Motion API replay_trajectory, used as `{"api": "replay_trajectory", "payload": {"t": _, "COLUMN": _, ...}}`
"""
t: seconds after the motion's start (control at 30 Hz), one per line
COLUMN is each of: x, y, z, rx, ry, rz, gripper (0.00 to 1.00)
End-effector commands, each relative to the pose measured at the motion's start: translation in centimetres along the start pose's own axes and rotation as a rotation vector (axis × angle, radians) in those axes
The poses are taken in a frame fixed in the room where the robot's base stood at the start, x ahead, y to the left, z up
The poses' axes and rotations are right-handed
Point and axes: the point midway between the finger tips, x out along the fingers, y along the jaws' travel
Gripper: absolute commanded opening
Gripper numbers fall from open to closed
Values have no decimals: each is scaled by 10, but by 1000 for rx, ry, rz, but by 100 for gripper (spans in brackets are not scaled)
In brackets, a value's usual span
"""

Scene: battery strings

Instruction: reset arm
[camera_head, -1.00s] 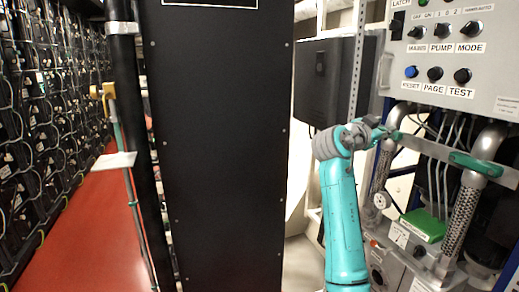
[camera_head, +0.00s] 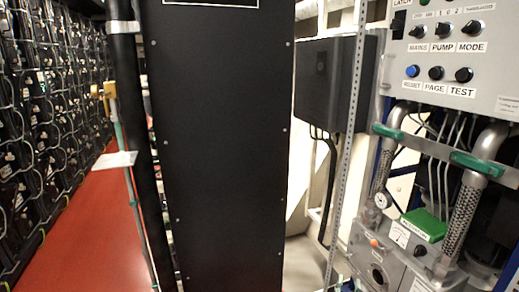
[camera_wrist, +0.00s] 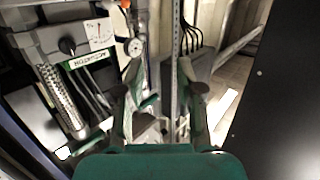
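My gripper (camera_wrist: 160,75) shows in the wrist view, its two fingers apart with a clear gap and nothing held between them. Past the fingers are a perforated metal post (camera_wrist: 175,50) and part of the grey machine. My arm and gripper are not in the head view.
The grey control panel (camera_head: 484,57) with knobs and a blue button is at the upper right. Below it are braided pipes (camera_head: 458,225) and a green-topped block (camera_head: 423,225). A tall black cabinet (camera_head: 215,150) fills the middle. Open red floor (camera_head: 90,225) lies left, beside battery racks (camera_head: 40,130).

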Motion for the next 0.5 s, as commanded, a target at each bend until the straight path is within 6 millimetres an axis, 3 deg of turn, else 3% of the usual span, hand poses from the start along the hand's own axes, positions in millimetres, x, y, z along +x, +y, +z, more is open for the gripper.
{"api": "replay_trajectory", "payload": {"t": 0.03, "x": -16, "y": 3, "z": 21, "rx": -14, "ry": -16, "rz": -20, "gripper": 36}}
{"api": "replay_trajectory", "payload": {"t": 0.2, "x": -67, "y": 11, "z": 71, "rx": -47, "ry": -45, "rz": -95, "gripper": 36}}
{"api": "replay_trajectory", "payload": {"t": 0.5, "x": -167, "y": 31, "z": 134, "rx": -85, "ry": -84, "rz": -211, "gripper": 36}}
